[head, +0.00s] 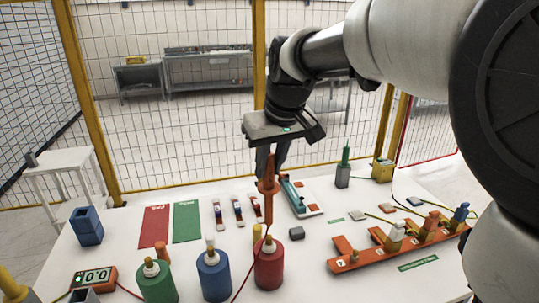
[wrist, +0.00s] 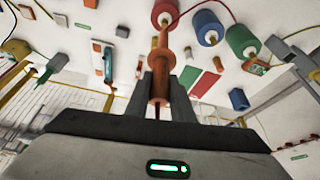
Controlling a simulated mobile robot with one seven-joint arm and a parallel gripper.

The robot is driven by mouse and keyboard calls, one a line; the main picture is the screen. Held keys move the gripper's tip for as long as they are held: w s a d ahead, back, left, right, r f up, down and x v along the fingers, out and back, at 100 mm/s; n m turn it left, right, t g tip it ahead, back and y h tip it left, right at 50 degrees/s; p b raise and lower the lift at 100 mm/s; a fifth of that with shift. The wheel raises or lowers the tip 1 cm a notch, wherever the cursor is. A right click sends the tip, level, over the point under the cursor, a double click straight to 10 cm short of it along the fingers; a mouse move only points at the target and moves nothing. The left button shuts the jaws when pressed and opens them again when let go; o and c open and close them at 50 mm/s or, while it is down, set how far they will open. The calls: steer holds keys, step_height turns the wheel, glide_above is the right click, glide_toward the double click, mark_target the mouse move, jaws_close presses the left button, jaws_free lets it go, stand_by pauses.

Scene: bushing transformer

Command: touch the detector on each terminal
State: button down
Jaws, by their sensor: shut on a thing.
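My gripper (head: 268,150) is shut on an orange-red detector (head: 268,187), held upright with its tip down. The detector also shows in the wrist view (wrist: 160,62) between the fingers. The tip is over or near the terminal (head: 268,244) of the red bushing (head: 268,268); I cannot tell whether they touch. To the left stand the blue bushing (head: 213,278) with its terminal (head: 211,256) and the green bushing (head: 157,285) with its terminal (head: 151,268). A red wire runs by the red bushing.
An orange meter (head: 95,279) reading zeros is at front left, by a blue holder (head: 87,226). Red (head: 155,226) and green (head: 187,221) mats lie behind the bushings. An orange rail (head: 372,258) with colored fittings is at right. Small tools lie behind; a yellow-framed fence stands beyond.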

steer(key=shift+f, duration=0.25)
steer(key=shift+f+b, duration=1.15)
steer(key=shift+f, duration=0.1)
stand_by(0.8)
stand_by(0.7)
step_height(320, 180, up, 8)
steer(key=p, duration=0.6)
steer(key=shift+f, duration=0.1)
steer(key=shift+r+p, duration=0.5)
steer(key=shift+r, duration=0.65)
stand_by(1.7)
